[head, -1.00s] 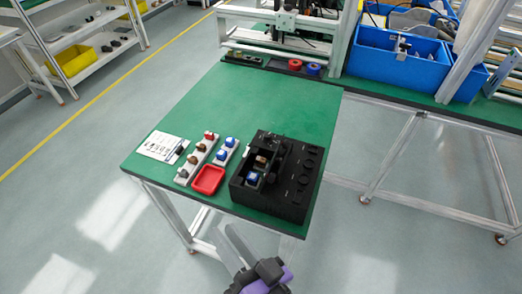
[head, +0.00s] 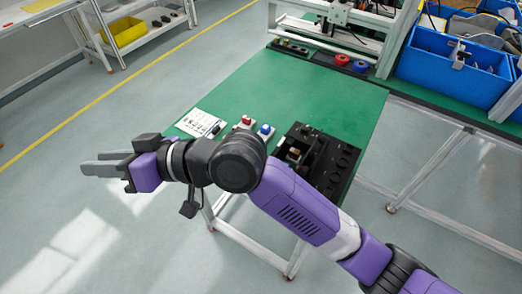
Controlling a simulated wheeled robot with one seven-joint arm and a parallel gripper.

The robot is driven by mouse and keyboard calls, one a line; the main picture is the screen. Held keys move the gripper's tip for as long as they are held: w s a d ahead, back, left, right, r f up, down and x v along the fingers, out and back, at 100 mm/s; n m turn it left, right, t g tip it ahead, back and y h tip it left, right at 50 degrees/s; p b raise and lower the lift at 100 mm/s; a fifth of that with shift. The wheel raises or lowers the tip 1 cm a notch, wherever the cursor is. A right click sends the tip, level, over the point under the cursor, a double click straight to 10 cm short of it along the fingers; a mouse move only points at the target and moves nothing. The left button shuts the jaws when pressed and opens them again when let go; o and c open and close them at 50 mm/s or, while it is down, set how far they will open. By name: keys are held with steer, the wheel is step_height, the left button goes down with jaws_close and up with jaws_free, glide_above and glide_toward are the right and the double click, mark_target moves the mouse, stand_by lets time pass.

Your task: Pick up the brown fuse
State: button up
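My gripper (head: 100,164) is stretched out to the left of the green table (head: 302,92), over the floor. Its grey fingers are seen from the side, so their gap cannot be judged; nothing shows between them. A brown piece (head: 294,153) sits in the black box (head: 340,160) at the table's right side. A white rack end with a red piece (head: 246,119) and another with a blue piece (head: 266,129) show just behind my arm. The rest of the white rack, where brown pieces stood a second ago, is hidden by my arm, as is the red tray.
A printed card (head: 200,123) with a dark piece lies at the table's left edge. Red and blue rings (head: 350,63) lie at the back. A blue bin (head: 455,65) stands at the back right. The middle of the table is clear.

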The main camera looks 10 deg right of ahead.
steer(key=w+d+f+n+g+h, duration=0.2)
steer(key=d+f+g+h, duration=0.1)
steer(key=d+f+h, duration=0.15)
steer(key=m+g+h, duration=0.2)
steer(key=h, duration=0.9)
glide_above(295, 150)
steer(key=f, duration=0.4)
steer(key=shift+a, duration=0.3)
steer(key=shift+d+f, duration=0.1)
steer(key=shift+d, duration=0.05)
steer(key=shift+d+f+p, duration=0.15)
steer(key=shift+f+p, duration=0.5)
steer(key=shift+f, duration=3.05)
jaws_close()
